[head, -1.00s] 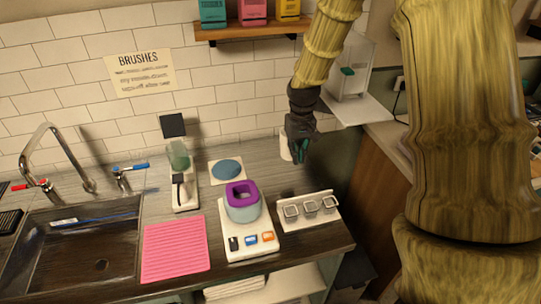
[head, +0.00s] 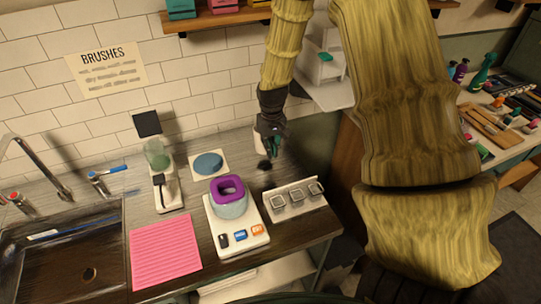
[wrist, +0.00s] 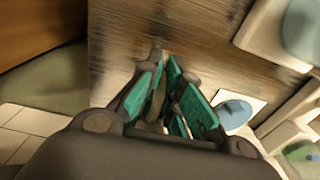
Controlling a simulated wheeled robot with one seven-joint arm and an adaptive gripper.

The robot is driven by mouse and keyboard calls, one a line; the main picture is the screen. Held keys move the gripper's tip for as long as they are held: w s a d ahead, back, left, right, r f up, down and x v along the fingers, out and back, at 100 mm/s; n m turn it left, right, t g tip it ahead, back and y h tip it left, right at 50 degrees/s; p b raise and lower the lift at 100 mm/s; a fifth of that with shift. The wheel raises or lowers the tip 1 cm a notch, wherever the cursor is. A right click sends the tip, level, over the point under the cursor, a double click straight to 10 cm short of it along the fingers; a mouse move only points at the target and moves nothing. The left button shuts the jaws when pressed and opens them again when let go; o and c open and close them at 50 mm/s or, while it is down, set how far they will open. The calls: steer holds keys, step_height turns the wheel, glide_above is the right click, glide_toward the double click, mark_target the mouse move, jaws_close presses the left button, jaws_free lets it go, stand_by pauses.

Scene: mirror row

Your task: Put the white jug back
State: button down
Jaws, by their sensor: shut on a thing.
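The white jug (head: 257,140) shows only as a pale strip at the left of my gripper (head: 270,148) in the head view; the fingers and hand hide the rest. My gripper has green finger pads and points down over the back right of the counter. It is shut on the jug. In the wrist view the pads of my gripper (wrist: 165,95) stand close together, with a narrow pale part between them. Whether the jug touches the counter is unclear. A small dark patch, perhaps a shadow, lies below the fingertips.
A blue disc on a white square (head: 208,164) lies left of my gripper. A white scale (head: 236,236) bears a purple-rimmed cup (head: 229,196). A white rack with metal squares (head: 295,200) stands in front. A pink mat (head: 166,250) and the sink (head: 60,250) are further left.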

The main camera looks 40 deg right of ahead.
steer(key=shift+f+p, duration=0.6)
steer(key=shift+f, duration=1.4)
steer(key=shift+f, duration=0.1)
steer(key=c, duration=1.5)
jaws_free()
steer(key=shift+c, duration=0.2)
steer(key=shift+s+r+b, duration=0.15)
steer(key=shift+r+b, duration=0.85)
steer(key=shift+r, duration=2.05)
steer(key=shift+s+r+b, duration=0.1)
steer(key=shift+r+b, duration=0.85)
steer(key=shift+r, duration=2.1)
